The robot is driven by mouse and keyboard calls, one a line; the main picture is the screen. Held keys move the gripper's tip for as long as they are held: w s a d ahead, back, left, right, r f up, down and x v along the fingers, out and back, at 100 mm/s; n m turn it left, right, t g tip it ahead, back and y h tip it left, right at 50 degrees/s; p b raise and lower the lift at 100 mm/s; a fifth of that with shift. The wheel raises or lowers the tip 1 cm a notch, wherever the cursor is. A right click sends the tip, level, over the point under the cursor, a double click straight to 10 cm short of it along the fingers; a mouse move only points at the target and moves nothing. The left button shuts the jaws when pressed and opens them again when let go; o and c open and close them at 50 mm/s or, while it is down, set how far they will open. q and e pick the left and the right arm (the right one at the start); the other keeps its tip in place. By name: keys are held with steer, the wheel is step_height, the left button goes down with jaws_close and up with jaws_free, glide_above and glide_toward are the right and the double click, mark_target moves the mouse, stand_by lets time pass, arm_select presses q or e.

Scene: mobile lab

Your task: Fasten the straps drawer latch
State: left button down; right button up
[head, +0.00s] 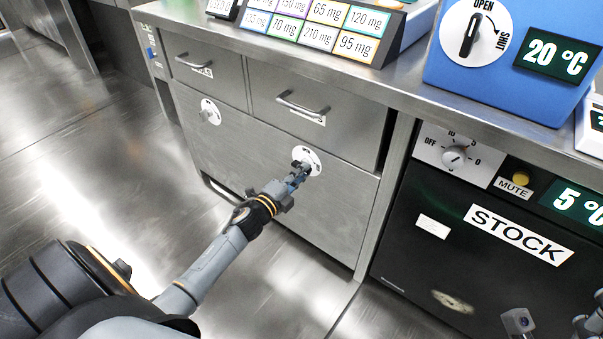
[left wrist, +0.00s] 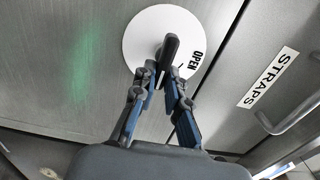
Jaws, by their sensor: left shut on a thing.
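The straps drawer latch is a white round dial (head: 311,157) with a dark knob, set on the steel front below the right-hand drawer handle (head: 300,108). In the left wrist view the dial (left wrist: 140,40) shows the word OPEN at its right side, and its dark knob (left wrist: 170,47) stands up from the middle. A STRAPS label (left wrist: 268,78) sits to the right, near the handle. My left gripper (head: 298,176) is at the dial, and its two fingers (left wrist: 164,75) are shut on the knob. Grey parts of what may be my right arm (head: 592,320) show at the lower right edge.
A second dial (head: 210,112) is on the steel front to the left. A black STOCK unit (head: 420,260) stands at the right. A blue box (head: 500,75) and a label rack (head: 325,35) stand on the counter above. The floor at left is clear.

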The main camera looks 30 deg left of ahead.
arm_select(q)
steer(key=c, duration=1.4)
jaws_free()
steer(key=shift+o, duration=0.2)
steer(key=shift+s, duration=0.1)
steer(key=s, duration=1.1)
steer(key=shift+s+a, duration=0.4)
